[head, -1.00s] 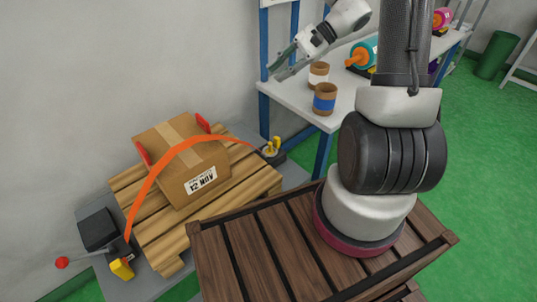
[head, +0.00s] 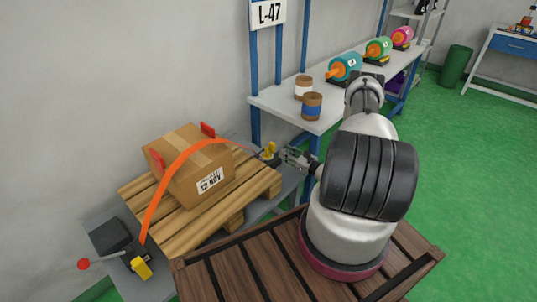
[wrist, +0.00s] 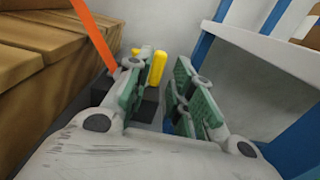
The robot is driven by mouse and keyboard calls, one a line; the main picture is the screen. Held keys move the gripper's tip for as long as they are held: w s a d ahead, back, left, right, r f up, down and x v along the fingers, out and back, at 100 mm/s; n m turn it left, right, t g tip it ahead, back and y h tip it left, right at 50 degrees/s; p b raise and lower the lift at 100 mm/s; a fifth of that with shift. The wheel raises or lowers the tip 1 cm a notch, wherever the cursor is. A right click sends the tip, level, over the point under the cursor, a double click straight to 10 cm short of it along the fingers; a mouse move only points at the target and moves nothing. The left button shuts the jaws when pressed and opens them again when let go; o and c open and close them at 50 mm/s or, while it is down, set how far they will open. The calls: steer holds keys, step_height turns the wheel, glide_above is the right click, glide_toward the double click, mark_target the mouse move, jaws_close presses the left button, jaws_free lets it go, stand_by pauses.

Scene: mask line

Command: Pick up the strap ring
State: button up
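An orange strap (head: 165,187) arches over a cardboard box (head: 190,166). Its far end comes down by yellow pieces (head: 270,149) on a dark base at the pallet's far right corner. I cannot make out a separate strap ring there. My gripper (head: 284,155) is just right of these yellow pieces. In the wrist view, my gripper (wrist: 159,72) is open and empty, its green-padded fingers spread. A yellow upright piece (wrist: 157,67) and a dark block (wrist: 146,101) show between and beyond the fingers. The strap's end (wrist: 95,38) runs down left of them.
The box stands on a wooden pallet (head: 238,198). A lever with a red knob (head: 83,264) and another yellow piece (head: 141,268) are at front left. A white bench (head: 284,104) with cans and colored spools stands behind; its blue leg (wrist: 205,45) is close to my gripper's right.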

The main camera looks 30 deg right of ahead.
mark_target(274, 145)
steer(key=x, duration=0.7)
steer(key=shift+w+f, duration=0.15)
steer(key=shift+w, duration=0.05)
jaws_close()
